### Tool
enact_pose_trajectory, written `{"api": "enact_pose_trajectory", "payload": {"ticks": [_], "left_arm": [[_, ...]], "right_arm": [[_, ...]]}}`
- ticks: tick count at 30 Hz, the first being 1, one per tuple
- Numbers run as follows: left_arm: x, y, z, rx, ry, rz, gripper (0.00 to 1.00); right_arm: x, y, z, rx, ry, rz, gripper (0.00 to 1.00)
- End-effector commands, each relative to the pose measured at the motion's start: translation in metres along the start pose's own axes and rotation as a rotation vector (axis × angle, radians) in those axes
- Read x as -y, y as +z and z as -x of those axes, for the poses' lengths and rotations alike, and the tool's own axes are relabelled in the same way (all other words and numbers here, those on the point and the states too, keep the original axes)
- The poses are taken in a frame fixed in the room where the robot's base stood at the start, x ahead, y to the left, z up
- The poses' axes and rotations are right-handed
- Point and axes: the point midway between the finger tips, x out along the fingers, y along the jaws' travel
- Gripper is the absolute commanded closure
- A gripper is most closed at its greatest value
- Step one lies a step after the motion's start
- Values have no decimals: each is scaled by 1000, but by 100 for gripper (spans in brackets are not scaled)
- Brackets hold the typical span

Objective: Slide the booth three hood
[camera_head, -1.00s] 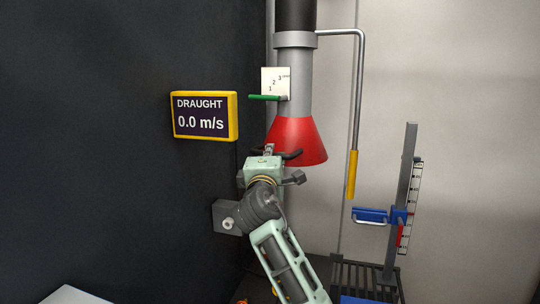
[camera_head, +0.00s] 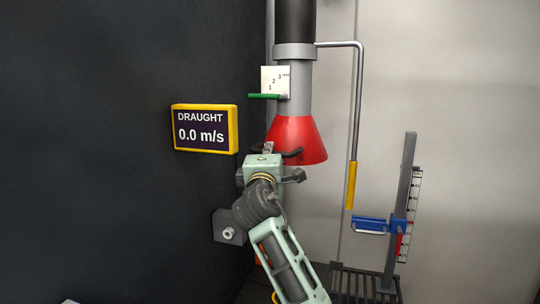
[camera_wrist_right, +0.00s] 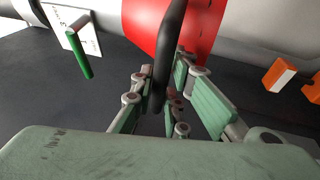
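The hood (camera_head: 297,137) is a red cone on a grey tube (camera_head: 299,92) that runs up into a fixed grey collar (camera_head: 294,52) and black duct. A black bar handle (camera_wrist_right: 168,45) is on its lower side. My right gripper (camera_head: 268,150) is at this handle. In the right wrist view its fingers (camera_wrist_right: 164,85) stand on both sides of the bar, close around it. The red cone (camera_wrist_right: 205,25) shows just behind the handle. A white plate (camera_head: 275,82) marked with numbers and a green lever (camera_head: 263,96) are on the tube. My left gripper is out of view.
A yellow-framed display (camera_head: 205,129) on the dark wall reads DRAUGHT 0.0 m/s. Right of the hood hangs a rod with a yellow grip (camera_head: 351,185). A grey post (camera_head: 402,200) with a scale and blue slider (camera_head: 370,224) stands at right. A knob (camera_head: 228,232) is on the left wall.

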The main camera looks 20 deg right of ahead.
Motion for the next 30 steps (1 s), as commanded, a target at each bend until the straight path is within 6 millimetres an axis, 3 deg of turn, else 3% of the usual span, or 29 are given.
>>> {"api": "enact_pose_trajectory", "payload": {"ticks": [5,17,23,30], "left_arm": [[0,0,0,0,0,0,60],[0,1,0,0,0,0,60],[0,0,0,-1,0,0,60],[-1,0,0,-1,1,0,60]], "right_arm": [[1,0,0,1,-1,3,69],[2,0,6,1,-2,5,69],[2,-1,36,-1,-2,3,69],[2,-1,83,-1,-2,2,69]]}}
